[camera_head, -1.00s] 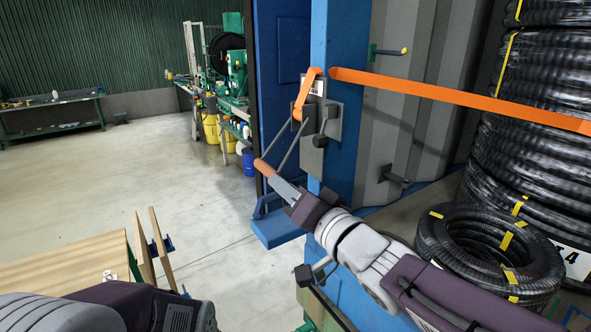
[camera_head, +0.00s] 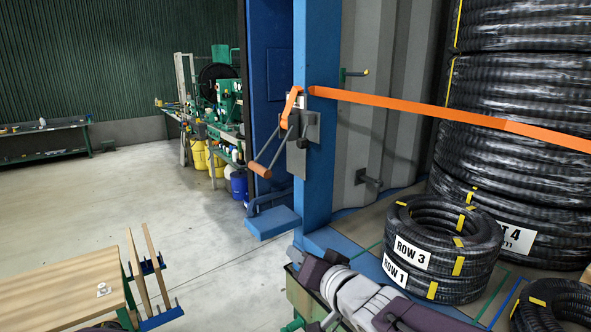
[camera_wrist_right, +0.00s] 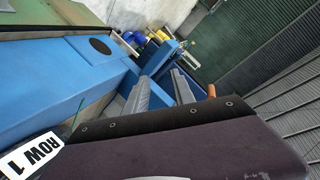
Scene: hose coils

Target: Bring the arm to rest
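My right gripper (camera_head: 298,257) is at the lower middle of the head view, at the end of its arm, below the ratchet. In the right wrist view its two grey fingers (camera_wrist_right: 160,92) stand apart with nothing visible between them. The ratchet (camera_head: 300,135) is on the blue post, and its lever with an orange-brown grip (camera_head: 258,169) points down and left. The gripper is clear of this lever. An orange strap (camera_head: 430,110) runs from the ratchet across the hose coils. My left gripper is out of view.
Black hose coils (camera_head: 520,100) stand stacked at right; smaller coils labelled ROW 3 and ROW 1 (camera_head: 445,245) sit beside my right arm. A blue ledge (camera_head: 272,222) juts out left of the post. A wooden-topped bench (camera_head: 70,285) is at lower left. Open floor (camera_head: 190,235) lies between.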

